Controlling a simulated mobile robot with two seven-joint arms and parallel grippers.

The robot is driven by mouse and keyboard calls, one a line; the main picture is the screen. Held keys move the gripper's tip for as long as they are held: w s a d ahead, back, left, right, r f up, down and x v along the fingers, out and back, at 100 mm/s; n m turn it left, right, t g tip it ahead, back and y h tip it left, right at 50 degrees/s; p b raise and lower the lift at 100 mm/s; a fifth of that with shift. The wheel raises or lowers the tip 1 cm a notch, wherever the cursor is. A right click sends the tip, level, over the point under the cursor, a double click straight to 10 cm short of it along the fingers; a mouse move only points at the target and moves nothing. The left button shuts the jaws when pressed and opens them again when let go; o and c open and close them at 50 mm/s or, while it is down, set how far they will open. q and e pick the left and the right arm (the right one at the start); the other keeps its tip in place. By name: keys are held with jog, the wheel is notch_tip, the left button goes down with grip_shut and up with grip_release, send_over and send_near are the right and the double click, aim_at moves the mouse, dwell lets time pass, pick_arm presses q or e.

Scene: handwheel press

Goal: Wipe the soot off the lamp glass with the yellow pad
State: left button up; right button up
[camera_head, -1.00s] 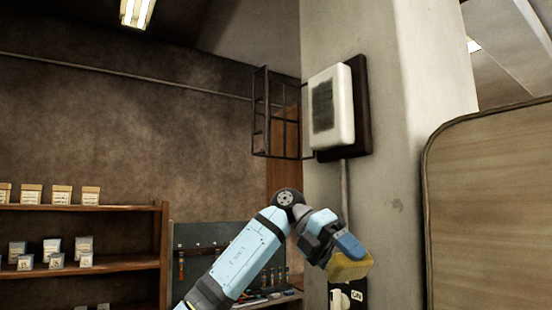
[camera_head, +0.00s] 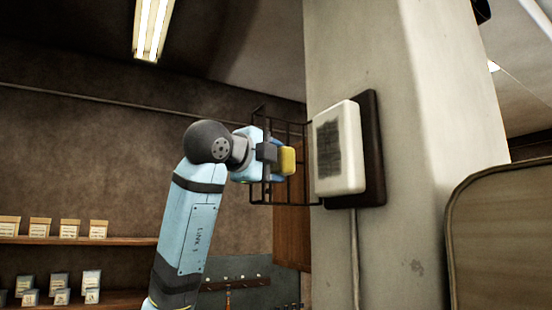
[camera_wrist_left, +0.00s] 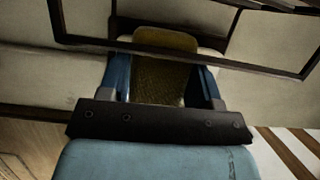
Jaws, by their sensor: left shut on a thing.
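The lamp glass (camera_head: 351,150) is a pale rounded panel on a dark backplate (camera_head: 374,150) on the pillar. A dark soot patch (camera_head: 328,150) covers the middle of its face. My left gripper (camera_head: 280,158) is shut on the yellow pad (camera_head: 288,161), left of the lamp glass in the head view, with a visible gap between pad and glass. In the left wrist view the pad (camera_wrist_left: 160,75) sits between the two blue fingers. My right gripper is not in view.
A dark wire cage (camera_head: 258,190) stands open beside the lamp, around and behind my left gripper. The pillar (camera_head: 420,130) carries a conduit (camera_head: 354,260) below the lamp. Shelves (camera_head: 120,241) with small boxes are at left; a wooden panel (camera_head: 505,250) is at right.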

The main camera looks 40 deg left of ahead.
pick_arm(q)
jog(key=shift+w+d+r, duration=0.15)
jog(key=shift+r, duration=0.15)
jog(key=shift+w+d+r+p, duration=0.1)
jog(key=shift+w+d+p, duration=0.2)
jog(key=shift+w+p, duration=0.3)
jog(key=w, duration=0.1)
jog(key=w+d+p, duration=0.1)
jog(key=shift+w, duration=0.35)
jog(key=shift+w+d, duration=0.15)
jog(key=shift+w, duration=0.2)
jog(key=shift+w+d+f+p, duration=0.1)
jog(key=shift+w+d+p, duration=0.1)
jog(key=shift+w, duration=0.25)
jog(key=shift+w+d+f+p, duration=0.1)
jog(key=shift+w+d, duration=0.1)
jog(key=shift+w, duration=0.25)
